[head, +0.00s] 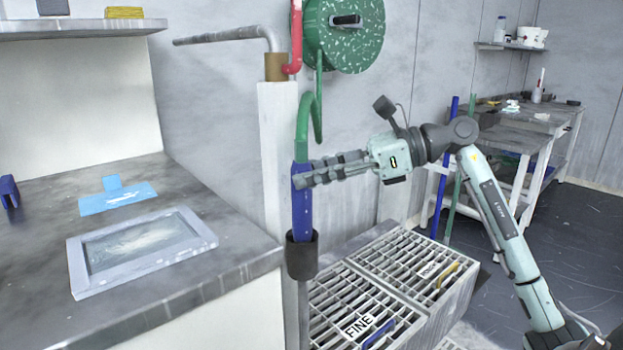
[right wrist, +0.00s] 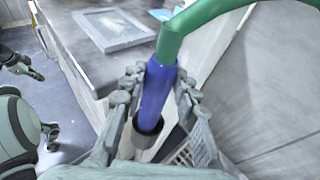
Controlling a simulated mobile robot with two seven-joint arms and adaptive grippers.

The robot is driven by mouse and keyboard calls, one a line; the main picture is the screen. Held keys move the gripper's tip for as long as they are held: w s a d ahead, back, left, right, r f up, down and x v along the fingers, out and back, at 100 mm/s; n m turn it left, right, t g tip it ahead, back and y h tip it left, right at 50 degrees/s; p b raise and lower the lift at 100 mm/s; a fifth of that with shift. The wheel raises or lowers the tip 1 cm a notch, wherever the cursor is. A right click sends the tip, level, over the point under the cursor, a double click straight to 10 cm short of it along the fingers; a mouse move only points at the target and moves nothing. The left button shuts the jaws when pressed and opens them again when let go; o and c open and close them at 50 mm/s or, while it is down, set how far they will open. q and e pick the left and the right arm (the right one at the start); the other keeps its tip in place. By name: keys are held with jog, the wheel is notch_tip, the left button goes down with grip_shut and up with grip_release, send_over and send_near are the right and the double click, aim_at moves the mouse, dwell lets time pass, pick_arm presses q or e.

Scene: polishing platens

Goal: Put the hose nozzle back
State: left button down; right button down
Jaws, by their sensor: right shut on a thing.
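The hose nozzle (head: 302,208) is a blue, nearly upright tube with a green hose (head: 303,128) running from its top. It also shows in the right wrist view (right wrist: 156,92). My right gripper (head: 300,176) is shut around its upper part, with fingers on both sides in the right wrist view (right wrist: 154,82). A dark cup-shaped holder (head: 302,262) on a grey post is at the nozzle's lower end. The nozzle's tip is hidden at the cup's mouth, so I cannot tell how deep it sits. My left gripper (right wrist: 24,68) is small at the left of the right wrist view, away from the nozzle.
A counter (head: 225,232) with a framed tray (head: 205,238) and a blue piece (head: 117,197) is left of the holder. Gratings (head: 400,252) lie below right. A green hose reel (head: 345,55) and a red pipe (head: 296,40) are above. Benches (head: 510,140) stand behind right.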

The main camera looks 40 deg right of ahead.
jog(key=shift+w, duration=0.25)
pick_arm(q)
jog(key=shift+w, duration=0.1)
pick_arm(e)
jog(key=shift+s, duration=0.1)
pick_arm(q)
jog(key=shift+r, duration=0.15)
pick_arm(e)
jog(key=shift+f, duration=0.15)
jog(key=c, duration=1.4)
grip_release()
jog(key=shift+c, duration=0.2)
pick_arm(q)
jog(key=shift+r, duration=0.1)
jog(key=shift+r, duration=0.1)
